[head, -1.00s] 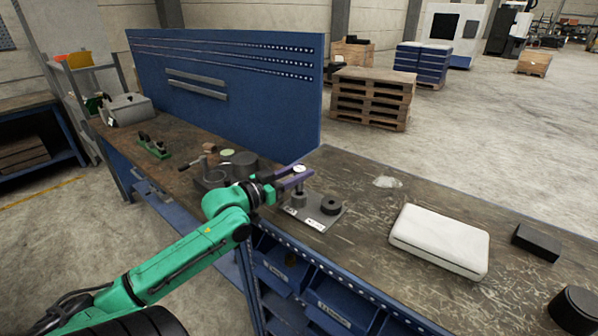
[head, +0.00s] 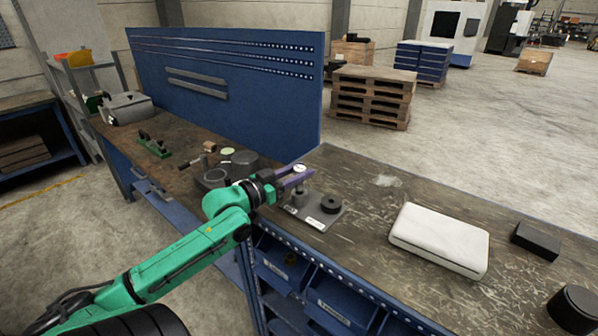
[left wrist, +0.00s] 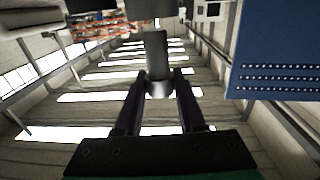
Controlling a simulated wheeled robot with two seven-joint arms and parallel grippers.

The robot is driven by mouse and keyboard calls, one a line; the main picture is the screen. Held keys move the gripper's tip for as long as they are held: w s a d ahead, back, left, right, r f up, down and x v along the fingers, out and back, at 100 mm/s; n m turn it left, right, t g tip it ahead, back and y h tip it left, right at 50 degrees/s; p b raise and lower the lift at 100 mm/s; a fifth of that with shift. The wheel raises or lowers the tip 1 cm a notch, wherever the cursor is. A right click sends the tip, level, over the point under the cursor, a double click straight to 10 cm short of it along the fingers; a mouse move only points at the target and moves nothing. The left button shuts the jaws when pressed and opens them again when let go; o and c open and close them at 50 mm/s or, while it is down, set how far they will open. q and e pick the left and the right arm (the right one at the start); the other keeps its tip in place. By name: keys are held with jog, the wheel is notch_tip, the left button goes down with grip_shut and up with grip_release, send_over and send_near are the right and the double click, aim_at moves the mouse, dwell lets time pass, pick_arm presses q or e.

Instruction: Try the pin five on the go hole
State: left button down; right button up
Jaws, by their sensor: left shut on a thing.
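My left gripper (head: 297,176) is shut on a slim pin with a pale round top (head: 300,168). In the left wrist view the grey pin (left wrist: 157,55) stands between the two fingers (left wrist: 160,88). The pin is over a flat grey gauge plate (head: 311,211) on the bench. Below the fingers is a grey cylinder (head: 299,197) on the plate; whether the pin's lower end is in it I cannot tell. A black ring (head: 331,204) sits to its right on the plate. Labels mark the plate's front edge, too small to read. My right gripper is not in view.
A white case (head: 438,240) and a black block (head: 536,241) lie on the bench to the right. Grey round parts (head: 244,162) stand left of the plate. A green rack (head: 153,145) is farther left. A blue panel (head: 220,85) stands behind.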

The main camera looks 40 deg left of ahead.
pick_arm(q)
jog(key=shift+f+b, duration=0.35)
jog(key=shift+f, duration=0.4)
dwell(0.9)
jog(key=shift+r, duration=0.1)
notch_tip(320, 180, up, 7)
jog(key=p, duration=0.7)
jog(key=shift+r, duration=0.15)
